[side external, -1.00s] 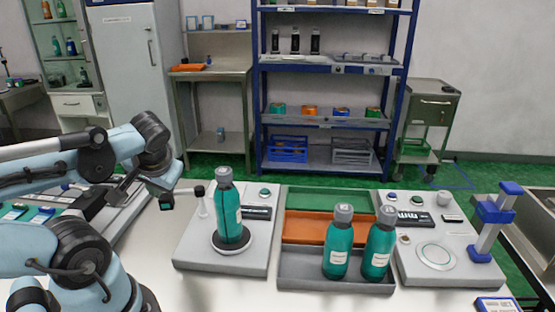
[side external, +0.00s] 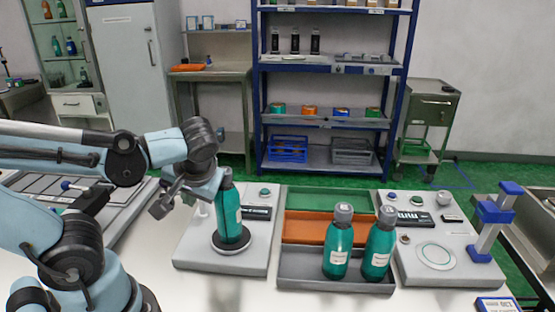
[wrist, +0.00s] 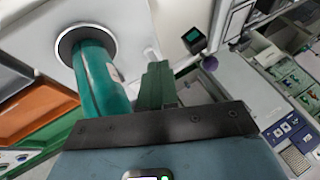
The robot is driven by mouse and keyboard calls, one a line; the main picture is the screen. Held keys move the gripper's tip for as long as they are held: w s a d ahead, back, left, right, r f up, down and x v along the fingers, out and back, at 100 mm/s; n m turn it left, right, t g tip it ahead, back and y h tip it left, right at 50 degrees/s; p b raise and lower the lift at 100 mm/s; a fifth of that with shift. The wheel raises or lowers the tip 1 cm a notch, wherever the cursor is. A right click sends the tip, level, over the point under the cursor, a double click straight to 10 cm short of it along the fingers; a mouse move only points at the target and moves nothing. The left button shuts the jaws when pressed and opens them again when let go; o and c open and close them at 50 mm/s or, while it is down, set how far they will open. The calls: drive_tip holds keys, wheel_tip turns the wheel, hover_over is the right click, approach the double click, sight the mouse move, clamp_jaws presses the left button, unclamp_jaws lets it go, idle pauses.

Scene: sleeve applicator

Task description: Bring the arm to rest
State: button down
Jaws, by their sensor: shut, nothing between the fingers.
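My gripper (side external: 160,207) is shut and empty, tilted down just left of a teal bottle with a grey cap. That bottle (side external: 231,217) stands upright on the round dark disc of the left grey station (side external: 195,253). My wrist overlaps the bottle's upper left side and hides its cap in the side view. In the wrist view, the bottle (wrist: 98,75) rises from its disc beside my shut fingers (wrist: 156,85); I cannot tell whether any part touches it.
Two more teal bottles (side external: 338,242) (side external: 379,243) stand in the grey front tray (side external: 300,272). An orange tray (side external: 305,228) lies behind it. The right station (side external: 440,270) carries a blue-topped post (side external: 491,220). A shelf rack (side external: 325,130) stands behind. The white table front is clear.

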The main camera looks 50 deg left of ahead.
drive_tip(key=shift+w+d, duration=0.25)
drive_tip(key=shift+w, duration=0.2)
